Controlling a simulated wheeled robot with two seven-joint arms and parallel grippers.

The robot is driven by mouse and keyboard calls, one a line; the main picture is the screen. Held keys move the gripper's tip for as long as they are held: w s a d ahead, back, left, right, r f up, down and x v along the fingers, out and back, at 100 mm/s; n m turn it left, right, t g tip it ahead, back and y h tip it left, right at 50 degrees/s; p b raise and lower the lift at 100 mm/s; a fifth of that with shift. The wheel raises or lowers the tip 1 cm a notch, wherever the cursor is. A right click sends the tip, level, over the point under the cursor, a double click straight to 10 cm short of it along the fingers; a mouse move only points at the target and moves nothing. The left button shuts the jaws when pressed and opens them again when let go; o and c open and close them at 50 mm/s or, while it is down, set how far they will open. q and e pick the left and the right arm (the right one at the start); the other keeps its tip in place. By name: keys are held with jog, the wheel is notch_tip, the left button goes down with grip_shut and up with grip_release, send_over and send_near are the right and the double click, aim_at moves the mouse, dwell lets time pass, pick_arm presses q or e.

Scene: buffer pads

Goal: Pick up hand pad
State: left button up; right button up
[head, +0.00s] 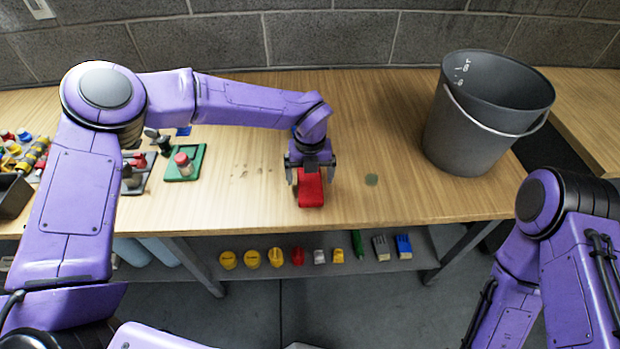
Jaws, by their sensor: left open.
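A red hand pad (311,194) lies on the wooden workbench (245,195), near the bench's front edge. My left gripper (310,178) is directly over it, pointing down, with its open fingers on either side of the pad's rear part. I cannot tell whether the fingers touch the pad. The gripper hides the pad's far end. My right arm comes in at the right edge, and its gripper is out of view.
A dark grey bucket (470,125) with a wire handle stands on the right of the bench. A green tray (186,163) with a small jar and other coloured items sit at left. A lower shelf (375,266) holds several small pads and blocks. A block wall stands behind.

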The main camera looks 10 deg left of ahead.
pick_arm(q)
jog(key=shift+f, duration=0.35)
jog(key=c, duration=1.2)
jog(key=shift+r, duration=0.1)
jog(key=shift+r, duration=0.2)
notch_tip(320, 180, up, 3)
jog(key=shift+f+b, duration=0.2)
jog(key=shift+b, duration=0.65)
jog(key=s+r, duration=0.2)
jog(key=s+r+b, duration=0.1)
jog(key=r, duration=0.1)
jog(key=shift+s+d, duration=0.3)
jog(key=shift+d, duration=0.05)
jog(key=s+r, duration=0.2)
jog(key=s, duration=0.1)
jog(key=s+d+r+b, duration=0.1)
jog(key=s+r, duration=0.1)
jog(key=s, duration=0.2)
jog(key=s+d+r+b, duration=0.1)
jog(key=s+r, duration=0.1)
jog(key=s, duration=0.1)
jog(key=shift+s, duration=0.15)
jog(key=shift+o, duration=1.2)
jog(key=shift+f, duration=0.1)
jog(key=shift+c, duration=0.3)
